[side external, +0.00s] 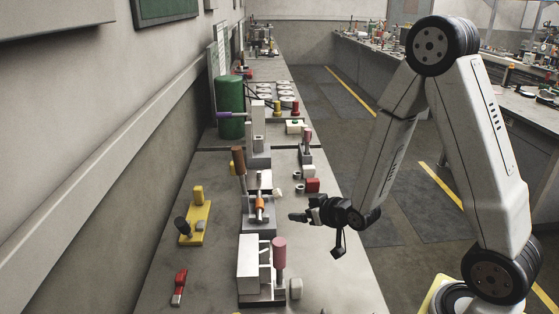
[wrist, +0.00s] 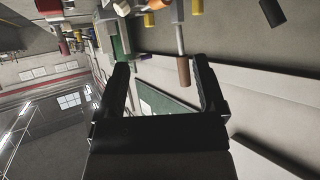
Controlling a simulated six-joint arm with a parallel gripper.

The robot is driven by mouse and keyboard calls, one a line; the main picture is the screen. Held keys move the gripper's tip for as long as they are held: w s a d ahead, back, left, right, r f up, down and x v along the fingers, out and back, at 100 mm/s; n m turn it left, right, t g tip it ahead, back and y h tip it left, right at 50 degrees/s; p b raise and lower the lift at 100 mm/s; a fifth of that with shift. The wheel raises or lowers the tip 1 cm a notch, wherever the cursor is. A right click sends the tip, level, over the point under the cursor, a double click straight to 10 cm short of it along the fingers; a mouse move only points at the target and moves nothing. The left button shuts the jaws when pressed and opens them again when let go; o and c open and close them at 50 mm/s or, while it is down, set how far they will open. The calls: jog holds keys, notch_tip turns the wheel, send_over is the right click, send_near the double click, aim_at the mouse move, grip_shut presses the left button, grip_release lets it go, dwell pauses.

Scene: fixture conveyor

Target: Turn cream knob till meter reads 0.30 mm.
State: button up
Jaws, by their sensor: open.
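My gripper (side external: 300,215) is at the bench's right side in the side external view, its fingers pointing left toward the fixtures. In the wrist view its two black fingers (wrist: 161,62) stand apart with nothing held between them. Small pale, knob-like parts lie near it: one (side external: 299,188) just beyond the gripper and a cylinder (side external: 296,288) beside the near grey fixture. I cannot tell which is the cream knob. In the wrist view a pale rounded part (wrist: 121,7) shows at the top edge. No meter reading is legible in either view.
The bench (side external: 210,270) carries a fixture with an orange part (side external: 259,208), a pink-handled fixture (side external: 279,252), a brown handle (side external: 238,161), a yellow base (side external: 194,226), a red clamp (side external: 179,287) and a green cylinder (side external: 230,107). The near right bench surface is clear.

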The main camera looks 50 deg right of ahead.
dwell(0.7)
jog(key=w+d+r+g, duration=0.1)
jog(key=w+r+g, duration=0.1)
jog(key=w, duration=0.4)
jog(key=w+d+r+g, duration=0.1)
jog(key=w+r+g, duration=0.15)
jog(key=w, duration=0.25)
notch_tip(320, 180, up, 13)
jog(key=w+g+y, duration=0.1)
jog(key=w+g, duration=0.1)
jog(key=g, duration=0.3)
jog(key=shift+w+f, duration=0.2)
jog(key=shift+f, duration=0.1)
dwell(0.9)
